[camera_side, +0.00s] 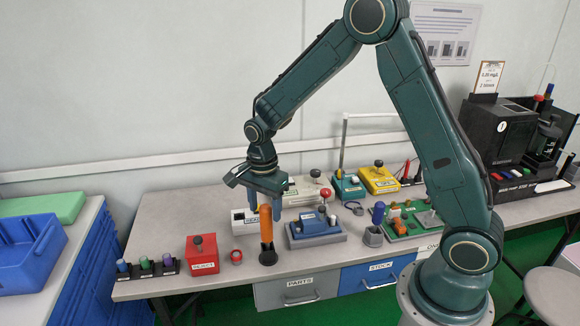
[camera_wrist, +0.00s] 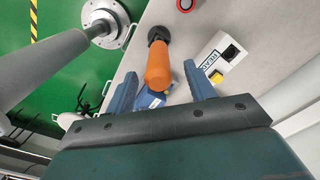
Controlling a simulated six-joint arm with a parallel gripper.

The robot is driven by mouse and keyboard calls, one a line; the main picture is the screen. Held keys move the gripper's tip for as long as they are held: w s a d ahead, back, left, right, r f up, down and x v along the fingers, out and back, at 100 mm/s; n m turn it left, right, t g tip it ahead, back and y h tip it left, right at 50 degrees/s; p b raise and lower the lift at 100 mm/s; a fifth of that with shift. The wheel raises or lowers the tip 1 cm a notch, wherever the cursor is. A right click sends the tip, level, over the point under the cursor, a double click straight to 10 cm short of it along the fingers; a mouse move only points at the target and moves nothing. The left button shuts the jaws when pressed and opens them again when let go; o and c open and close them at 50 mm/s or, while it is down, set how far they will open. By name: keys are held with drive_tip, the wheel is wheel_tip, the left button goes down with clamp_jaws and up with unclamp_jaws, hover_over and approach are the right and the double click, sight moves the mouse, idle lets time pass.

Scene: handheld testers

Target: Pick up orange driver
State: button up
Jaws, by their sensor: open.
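The orange driver (camera_side: 266,228) stands upright in a small black base (camera_side: 268,258) near the front edge of the table. My gripper (camera_side: 264,213) points down over it, open, with its two blue fingers apart. In the side view the top of the orange handle shows between the fingertips. In the wrist view the orange driver (camera_wrist: 158,68) shows between the open fingers of my gripper (camera_wrist: 162,82), with gaps on both sides. No finger visibly touches it. How deep the handle sits between the fingers is hard to tell.
A red box (camera_side: 202,255) and a small red ring (camera_side: 236,257) stand left of the driver. A blue tester (camera_side: 316,228) stands close on its right. A white box (camera_side: 243,222) is just behind. A dark rack (camera_side: 147,268) sits at the left front.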

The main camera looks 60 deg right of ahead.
sight(266, 217)
drive_tip(key=shift+s+f, duration=0.1)
drive_tip(key=shift+f, duration=1.85)
drive_tip(key=shift+c, duration=0.2)
clamp_jaws()
drive_tip(key=shift+r, duration=0.2)
wheel_tip(266, 217, up, 20)
drive_tip(key=shift+f, duration=0.15)
